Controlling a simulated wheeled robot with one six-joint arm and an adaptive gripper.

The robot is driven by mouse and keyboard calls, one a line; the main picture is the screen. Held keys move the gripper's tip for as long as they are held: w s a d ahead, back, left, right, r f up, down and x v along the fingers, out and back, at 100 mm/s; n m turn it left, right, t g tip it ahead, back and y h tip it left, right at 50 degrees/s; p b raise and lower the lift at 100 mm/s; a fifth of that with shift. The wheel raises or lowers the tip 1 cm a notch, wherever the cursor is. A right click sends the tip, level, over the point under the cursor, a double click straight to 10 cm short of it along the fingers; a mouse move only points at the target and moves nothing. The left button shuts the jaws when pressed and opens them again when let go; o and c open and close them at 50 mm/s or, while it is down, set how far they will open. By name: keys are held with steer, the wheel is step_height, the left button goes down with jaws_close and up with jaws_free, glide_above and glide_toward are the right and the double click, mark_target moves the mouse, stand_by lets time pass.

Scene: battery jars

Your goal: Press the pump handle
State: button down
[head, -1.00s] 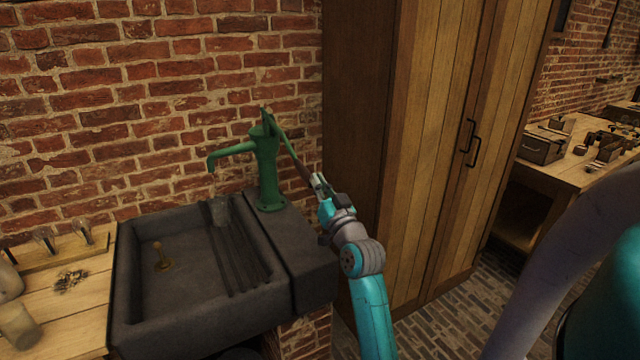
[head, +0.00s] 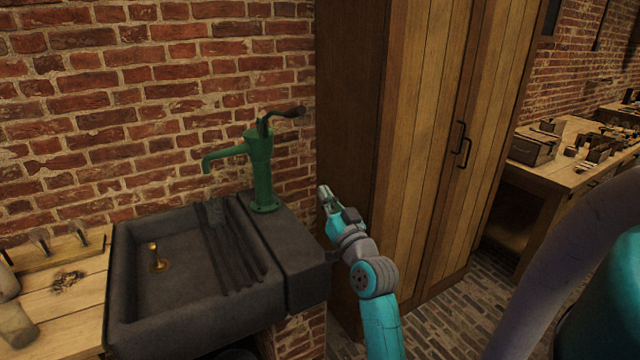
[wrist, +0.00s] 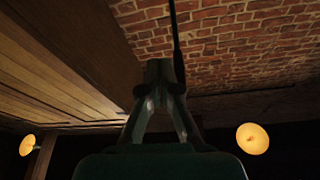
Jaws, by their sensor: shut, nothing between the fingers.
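The green pump (head: 261,170) stands upright on the ledge at the right of the sink, its spout pointing left. Its handle (head: 288,112) is raised, reaching right from the pump's top to a dark grip. My gripper (head: 324,190) is shut and empty, below and right of the handle's grip and apart from it. In the wrist view my gripper (wrist: 160,70) points up toward the brick wall and ceiling. A thin dark rod shows beyond the fingertips there; I cannot tell whether it is the handle.
The dark stone sink (head: 125,290) holds a brass fitting (head: 156,258). A wooden worktop (head: 70,315) adjoins on the left. A tall wooden cabinet (head: 420,150) stands close right of my arm. A workbench (head: 565,140) is farther right. The brick wall is behind the pump.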

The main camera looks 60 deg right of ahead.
steer(key=shift+s+a+f, duration=0.75)
steer(key=shift+s+f, duration=0.1)
steer(key=shift+s, duration=0.2)
steer(key=s+a+f+n+g+y, duration=0.1)
steer(key=s+a+f+y, duration=0.15)
steer(key=a+f, duration=0.85)
steer(key=s+a+f+n+y, duration=0.1)
steer(key=s+a+f+y, duration=0.15)
steer(key=a+f, duration=0.8)
steer(key=s+a+f+n+g+y, duration=0.1)
steer(key=s+a+n+y, duration=0.6)
steer(key=s+a, duration=1.2)
steer(key=s, duration=0.3)
steer(key=shift+g, duration=0.4)
